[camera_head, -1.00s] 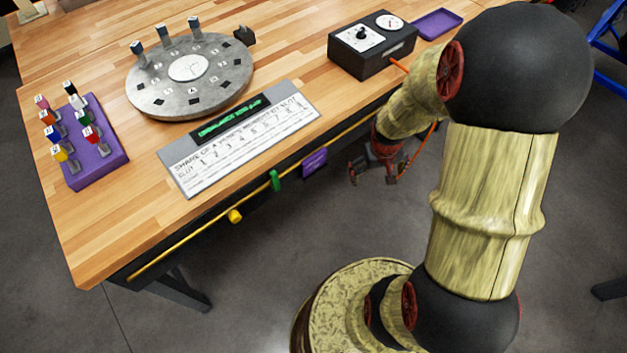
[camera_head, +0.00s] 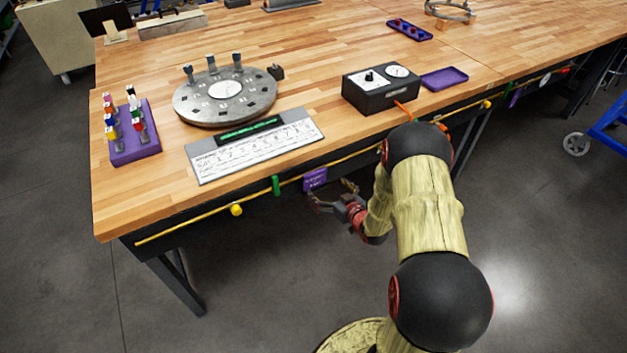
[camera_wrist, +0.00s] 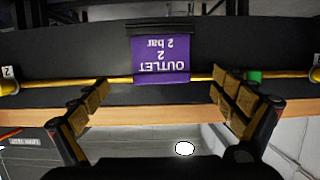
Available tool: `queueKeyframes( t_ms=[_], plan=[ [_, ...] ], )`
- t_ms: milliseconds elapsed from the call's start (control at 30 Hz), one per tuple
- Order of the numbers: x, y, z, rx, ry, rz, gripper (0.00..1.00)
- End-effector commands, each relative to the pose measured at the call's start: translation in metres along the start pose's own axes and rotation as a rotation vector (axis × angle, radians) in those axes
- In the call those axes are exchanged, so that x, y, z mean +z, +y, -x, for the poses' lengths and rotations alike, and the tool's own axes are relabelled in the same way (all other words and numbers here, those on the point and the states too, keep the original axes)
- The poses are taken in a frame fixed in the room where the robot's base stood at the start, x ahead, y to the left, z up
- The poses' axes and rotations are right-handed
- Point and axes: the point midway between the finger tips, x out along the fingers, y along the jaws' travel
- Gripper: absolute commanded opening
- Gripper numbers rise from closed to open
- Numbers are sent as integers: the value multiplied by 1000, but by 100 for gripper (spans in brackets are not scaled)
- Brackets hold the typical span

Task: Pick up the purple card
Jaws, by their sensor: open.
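The purple card (camera_head: 315,180) hangs at the front edge of the workbench, by the yellow pipe. My gripper (camera_head: 333,196) is open, just in front of and below the card in the head view. In the wrist view my gripper's fingers (camera_wrist: 165,100) stand apart, one to each side of the card's line, with nothing between them. I see no contact with the card.
The yellow pipe (camera_head: 190,223) runs along the bench front, with a green clip (camera_head: 276,185) and a yellow knob (camera_head: 236,209) left of the card. The bench top (camera_head: 150,205) carries a slotted disc (camera_head: 190,108), a label board (camera_head: 250,152) and a black gauge box (camera_head: 382,95).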

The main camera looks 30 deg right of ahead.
Motion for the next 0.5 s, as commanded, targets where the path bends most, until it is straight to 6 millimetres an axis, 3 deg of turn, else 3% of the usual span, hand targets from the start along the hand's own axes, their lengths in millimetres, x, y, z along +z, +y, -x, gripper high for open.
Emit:
queueKeyframes(
  t_ms=[500],
  plan=[
    [4, -3, -58, -1, -1, 0, 97]
  ],
)
